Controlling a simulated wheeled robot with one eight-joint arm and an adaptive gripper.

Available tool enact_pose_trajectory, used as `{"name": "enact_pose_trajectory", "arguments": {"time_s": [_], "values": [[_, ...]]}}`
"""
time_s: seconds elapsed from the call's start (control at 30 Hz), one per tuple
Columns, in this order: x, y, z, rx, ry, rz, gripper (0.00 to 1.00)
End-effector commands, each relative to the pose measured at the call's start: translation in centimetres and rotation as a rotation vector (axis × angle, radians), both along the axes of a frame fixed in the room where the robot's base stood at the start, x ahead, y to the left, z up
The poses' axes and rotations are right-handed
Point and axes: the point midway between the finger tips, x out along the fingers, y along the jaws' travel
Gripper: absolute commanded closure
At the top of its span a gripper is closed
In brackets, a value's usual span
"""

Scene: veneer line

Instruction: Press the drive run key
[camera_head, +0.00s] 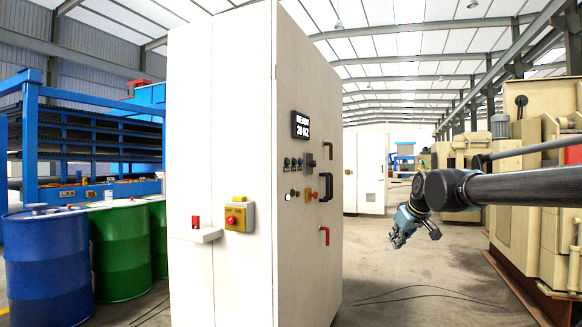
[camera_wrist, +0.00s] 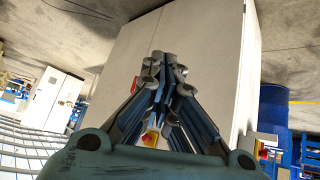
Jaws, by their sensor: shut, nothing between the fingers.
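A tall pale control cabinet (camera_head: 222,110) stands in the middle of the head view. Its right face carries a small display (camera_head: 300,125) reading "READY" over what looks like "20 HZ". Below it is a row of small keys (camera_head: 294,162), some of them green or blue; their labels are too small to read, so I cannot tell which one is the run key. My gripper (camera_head: 397,240) is shut and empty, to the right of this face and apart from it, lower than the keys. In the wrist view my closed fingers (camera_wrist: 166,64) show in front of pale cabinet panels (camera_wrist: 205,65).
A black handle (camera_head: 326,187), a red handle (camera_head: 325,235) and a red knob on a yellow plate (camera_head: 312,195) are on the same face. A yellow box with a red button (camera_head: 238,214) juts from the left face. Barrels (camera_head: 120,250) stand left; beige machinery (camera_head: 520,200) stands right.

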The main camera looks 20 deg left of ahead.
Motion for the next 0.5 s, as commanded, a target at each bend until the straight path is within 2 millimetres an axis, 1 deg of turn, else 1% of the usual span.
{"name": "enact_pose_trajectory", "arguments": {"time_s": [0.03, 0.17, 0.2, 0.27, 0.3, 0.37, 0.4, 0.47, 0.5], "values": [[1.6, 1.9, 1.9, 0.005, -0.038, 0.038, 1.00], [5.2, 6.5, 6.4, 0.022, -0.139, 0.124, 1.00], [6.2, 7.9, 7.7, 0.027, -0.172, 0.149, 1.00], [7.7, 10.2, 9.8, 0.034, -0.221, 0.185, 1.00], [8.6, 11.8, 11.1, 0.041, -0.253, 0.209, 1.00], [9.9, 14.2, 13.1, 0.047, -0.301, 0.243, 1.00], [10.7, 15.8, 14.4, 0.053, -0.334, 0.265, 1.00], [11.8, 18.3, 16.3, 0.062, -0.383, 0.295, 1.00], [12.4, 19.9, 17.5, 0.066, -0.413, 0.314, 1.00]]}}
